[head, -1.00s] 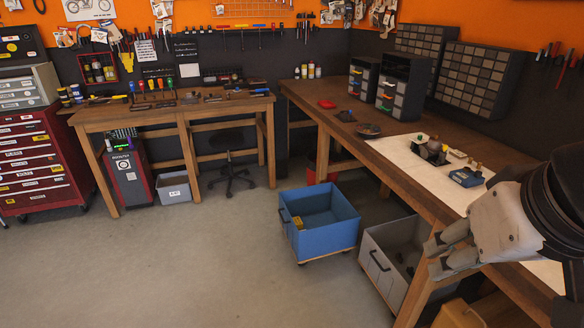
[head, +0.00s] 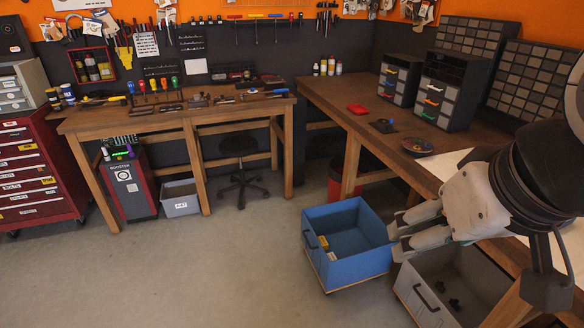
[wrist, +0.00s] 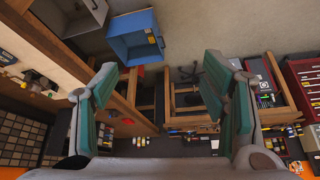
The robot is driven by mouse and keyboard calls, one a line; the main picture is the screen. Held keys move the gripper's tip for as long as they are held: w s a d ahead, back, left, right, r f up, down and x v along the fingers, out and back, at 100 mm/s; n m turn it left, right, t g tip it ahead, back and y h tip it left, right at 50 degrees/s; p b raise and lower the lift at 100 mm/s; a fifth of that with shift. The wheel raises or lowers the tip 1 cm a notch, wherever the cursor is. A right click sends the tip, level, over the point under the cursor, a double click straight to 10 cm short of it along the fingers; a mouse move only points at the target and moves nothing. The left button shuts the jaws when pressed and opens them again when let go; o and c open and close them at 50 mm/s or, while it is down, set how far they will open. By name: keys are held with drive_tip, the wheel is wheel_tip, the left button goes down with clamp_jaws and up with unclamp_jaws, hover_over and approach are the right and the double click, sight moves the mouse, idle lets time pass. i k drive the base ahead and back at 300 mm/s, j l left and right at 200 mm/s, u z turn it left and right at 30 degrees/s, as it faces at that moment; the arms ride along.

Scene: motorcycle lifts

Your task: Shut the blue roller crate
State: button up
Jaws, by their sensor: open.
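The blue roller crate (head: 348,272) stands on the floor on a low wheeled base, partly out from under the right workbench. It is open at the top, with a dark handle on its front-left side and a small yellow item inside. It also shows in the wrist view (wrist: 130,24), upside down and near the top. My gripper (head: 398,232) is in front of the crate's right edge in the head view, above the floor. In the wrist view its two fingers (wrist: 170,95) are wide apart with nothing between them. I cannot tell whether it touches the crate.
A grey crate (head: 411,297) with a dark handle stands just right of the blue one. The right workbench (head: 340,104) runs along the wall beside them. A red bin (head: 336,180) stands behind the blue crate. The floor (head: 200,270) to the left is clear.

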sight(361, 246)
drive_tip(key=i+z, duration=0.15)
drive_tip(key=i, duration=1.3)
